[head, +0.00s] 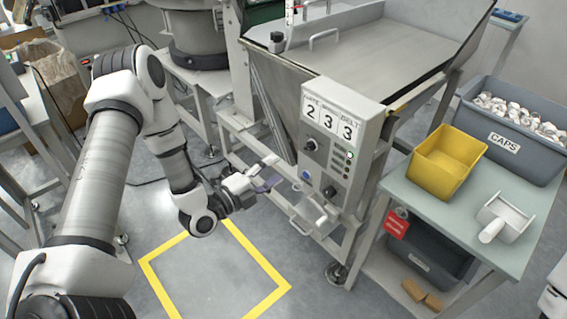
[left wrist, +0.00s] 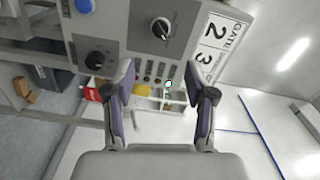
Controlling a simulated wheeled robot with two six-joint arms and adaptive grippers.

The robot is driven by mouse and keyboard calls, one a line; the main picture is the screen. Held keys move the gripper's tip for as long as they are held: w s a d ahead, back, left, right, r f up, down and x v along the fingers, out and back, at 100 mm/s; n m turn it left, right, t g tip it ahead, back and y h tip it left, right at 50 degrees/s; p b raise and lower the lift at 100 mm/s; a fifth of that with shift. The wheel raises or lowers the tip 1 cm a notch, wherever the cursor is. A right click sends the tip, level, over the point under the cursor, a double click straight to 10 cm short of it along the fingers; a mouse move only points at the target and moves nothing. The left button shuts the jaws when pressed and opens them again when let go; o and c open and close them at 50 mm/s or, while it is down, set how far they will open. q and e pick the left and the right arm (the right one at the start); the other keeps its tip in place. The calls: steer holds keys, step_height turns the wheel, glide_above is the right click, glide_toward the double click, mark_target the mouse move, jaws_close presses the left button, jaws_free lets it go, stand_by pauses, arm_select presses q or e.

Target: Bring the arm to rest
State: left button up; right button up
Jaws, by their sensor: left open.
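My left arm reaches in from the left in the head view. Its gripper (head: 268,174) hangs in the air in front of the control panel (head: 341,128), to the left of the panel's lower part. In the left wrist view the two purple-padded fingers (left wrist: 163,98) stand wide apart with nothing between them. The panel (left wrist: 135,22) is beyond the fingertips, with a black knob (left wrist: 160,31) and a second knob (left wrist: 97,61). The panel's cards read 2, 3, 3 in the head view. My right gripper is not in view.
The hopper (head: 370,50) stands behind the panel. A yellow floor outline (head: 160,288) encloses bare floor below the arm.

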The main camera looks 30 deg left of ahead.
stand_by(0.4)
arm_select(q)
steer(key=s+d+f+n+g+y+p, duration=0.1)
steer(key=s+d+f+n+g+p, duration=0.1)
steer(key=s+d+f+g+p, duration=0.5)
steer(key=s+a+f+n+g+y+b, duration=0.1)
steer(key=s+f+n+g, duration=0.3)
steer(key=s+n, duration=0.5)
steer(key=s+a+f+n+g+y+b, duration=0.1)
steer(key=s+f+n+g+y, duration=0.3)
steer(key=s+n, duration=0.5)
steer(key=shift+s+a+f+g, duration=0.25)
steer(key=shift+s+f+g, duration=0.4)
steer(key=shift+s+g, duration=0.4)
stand_by(4.1)
